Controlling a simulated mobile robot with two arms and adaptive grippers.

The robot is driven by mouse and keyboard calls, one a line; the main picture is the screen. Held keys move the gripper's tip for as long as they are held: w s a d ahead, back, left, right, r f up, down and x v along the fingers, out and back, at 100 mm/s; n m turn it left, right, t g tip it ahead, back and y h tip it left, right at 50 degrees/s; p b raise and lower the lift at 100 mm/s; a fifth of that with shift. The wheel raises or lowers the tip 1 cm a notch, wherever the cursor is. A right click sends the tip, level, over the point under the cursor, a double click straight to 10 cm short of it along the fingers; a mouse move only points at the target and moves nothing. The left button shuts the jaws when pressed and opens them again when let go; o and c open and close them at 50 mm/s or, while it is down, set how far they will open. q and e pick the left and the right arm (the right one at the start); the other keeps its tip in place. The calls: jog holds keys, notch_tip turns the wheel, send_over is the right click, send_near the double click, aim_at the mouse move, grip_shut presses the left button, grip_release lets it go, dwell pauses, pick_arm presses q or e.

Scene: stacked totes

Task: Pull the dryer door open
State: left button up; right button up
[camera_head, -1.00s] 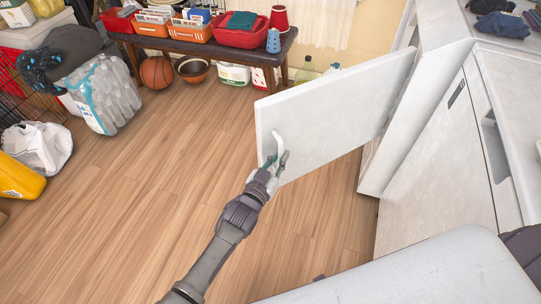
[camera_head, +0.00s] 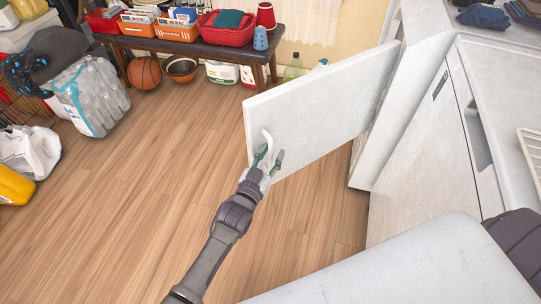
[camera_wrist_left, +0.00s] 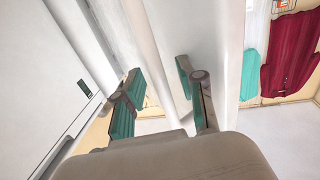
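The white dryer door (camera_head: 325,105) stands swung wide open from the white dryer body (camera_head: 375,150) at right. Its curved white handle (camera_head: 267,141) is near the free left edge. My left gripper (camera_head: 269,160) is at the lower part of the handle, its fingers spread with the handle between them. In the left wrist view, the white handle bar (camera_wrist_left: 160,55) passes between the teal-padded fingers (camera_wrist_left: 160,85), which stand apart. Whether either pad touches it is unclear. The dryer's inside is hidden. My right gripper is not in view.
A white appliance (camera_head: 425,170) is at right. The middle floor (camera_head: 140,190) is clear.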

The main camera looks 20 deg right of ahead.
pick_arm(q)
jog(key=v, duration=1.2)
